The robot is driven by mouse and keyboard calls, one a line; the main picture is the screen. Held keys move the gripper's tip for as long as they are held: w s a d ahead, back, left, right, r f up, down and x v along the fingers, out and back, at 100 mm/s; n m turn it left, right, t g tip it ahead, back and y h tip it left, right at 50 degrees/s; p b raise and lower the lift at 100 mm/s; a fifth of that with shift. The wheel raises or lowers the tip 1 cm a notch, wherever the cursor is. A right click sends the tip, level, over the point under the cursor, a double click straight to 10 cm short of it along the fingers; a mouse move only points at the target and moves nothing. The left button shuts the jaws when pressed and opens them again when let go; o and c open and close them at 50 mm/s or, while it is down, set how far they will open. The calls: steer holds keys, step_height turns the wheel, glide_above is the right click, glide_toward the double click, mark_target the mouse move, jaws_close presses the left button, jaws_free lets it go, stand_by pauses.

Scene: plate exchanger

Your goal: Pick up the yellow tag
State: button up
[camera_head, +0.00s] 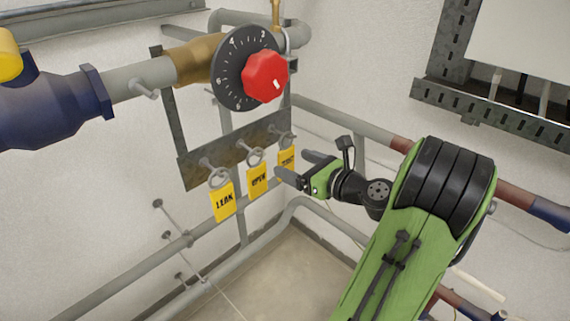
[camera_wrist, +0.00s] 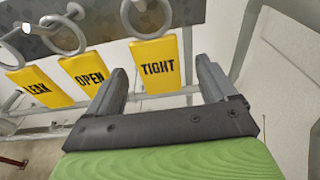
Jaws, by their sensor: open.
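Three yellow tags hang by rings from pegs on a grey metal strip. The LEAK tag (camera_head: 223,203) is at the left, the OPEN tag (camera_head: 258,181) in the middle and the TIGHT tag (camera_head: 287,157) at the right. My gripper (camera_head: 293,167) is open and empty, close to the TIGHT tag, and one finger partly covers that tag's lower part in the head view. In the wrist view the TIGHT tag (camera_wrist: 157,66) appears between the two fingers, with the OPEN tag (camera_wrist: 90,74) left of them and the LEAK tag (camera_wrist: 40,87) farther left. I cannot tell any contact.
A red knob (camera_head: 265,77) on a black dial (camera_head: 228,70) sits above the strip (camera_head: 232,148). A blue valve body (camera_head: 45,110) is at the left. Grey pipes (camera_head: 170,250) run below and behind the tags. A perforated metal frame (camera_head: 490,112) is at the upper right.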

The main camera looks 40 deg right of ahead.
mark_target(288, 159)
steer(key=w, duration=0.2)
steer(key=w+b, duration=0.1)
steer(key=w, duration=0.2)
steer(key=shift+w+a+f, duration=0.2)
steer(key=shift+w+f, duration=0.15)
steer(key=shift+s, duration=0.1)
steer(key=c, duration=1)
steer(key=shift+c, duration=0.2)
steer(key=shift+s+r, duration=0.2)
steer(key=shift+r, duration=0.05)
steer(key=s+r+p, duration=0.2)
steer(key=s+r, duration=0.1)
steer(key=s, duration=0.3)
steer(key=s+r+p, duration=0.3)
steer(key=s+r, duration=0.1)
steer(key=s, duration=0.3)
steer(key=shift+s+d+r+p, duration=0.2)
steer(key=shift+s+r+p, duration=0.1)
steer(key=shift+p, duration=0.05)
